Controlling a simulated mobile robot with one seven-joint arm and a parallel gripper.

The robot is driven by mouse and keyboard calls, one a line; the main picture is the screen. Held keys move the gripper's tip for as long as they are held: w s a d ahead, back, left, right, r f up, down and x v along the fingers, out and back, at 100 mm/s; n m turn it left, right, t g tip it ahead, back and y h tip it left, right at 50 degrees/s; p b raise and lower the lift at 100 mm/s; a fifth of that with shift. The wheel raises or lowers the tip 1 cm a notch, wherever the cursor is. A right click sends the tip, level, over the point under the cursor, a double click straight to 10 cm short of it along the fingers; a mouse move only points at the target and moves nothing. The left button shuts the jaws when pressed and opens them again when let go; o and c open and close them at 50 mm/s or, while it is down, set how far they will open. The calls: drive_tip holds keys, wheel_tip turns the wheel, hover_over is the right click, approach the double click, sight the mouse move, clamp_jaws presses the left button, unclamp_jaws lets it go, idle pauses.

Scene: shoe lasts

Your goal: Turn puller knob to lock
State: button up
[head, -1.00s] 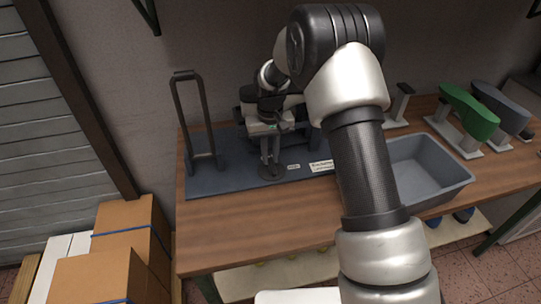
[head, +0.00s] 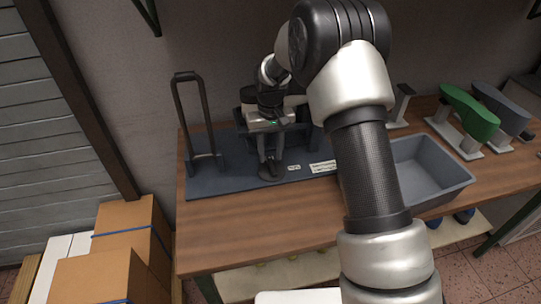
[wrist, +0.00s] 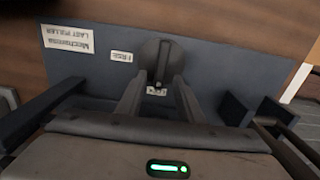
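The puller knob (wrist: 163,53) is a dark round disc with a raised bar, on the dark blue-grey base plate (wrist: 215,60). In the wrist view the bar runs roughly up and down. My gripper (wrist: 160,80) is open, with its two fingers reaching toward the knob, one on each side of the bar's near end. Gaps show between the fingers and the bar; I cannot tell whether either finger touches the disc. In the head view my gripper (head: 270,158) is just above the knob (head: 271,175). A label reading FREE (wrist: 121,57) is left of the knob; another label (wrist: 157,91) is partly hidden between the fingers.
A tall dark loop handle (head: 198,115) stands at the plate's left. A grey bin (head: 450,180) is to the right, with a green shoe last (head: 468,110) beyond it. Dark upright brackets (wrist: 235,108) stand close to my gripper. The front wooden tabletop (head: 250,228) is clear.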

wheel_tip(320, 180, up, 16)
drive_tip(key=p, duration=0.1)
idle(0.4)
wheel_tip(320, 180, up, 10)
drive_tip(key=f+t+p, duration=0.1)
drive_tip(key=p, duration=0.1)
hover_over(271, 161)
drive_tip(key=s+d, duration=0.4)
drive_tip(key=s, duration=0.2)
drive_tip(key=s+d+r+m+t+p, duration=0.1)
drive_tip(key=s+d+r+t+p, duration=0.15)
drive_tip(key=s+r, duration=0.5)
drive_tip(key=s+d+r+m+t+p, duration=0.1)
drive_tip(key=s+d, duration=0.4)
drive_tip(key=s, duration=1.2)
drive_tip(key=shift+s+d+t+p, duration=0.2)
drive_tip(key=shift+t+p, duration=0.35)
drive_tip(key=shift+p, duration=0.3)
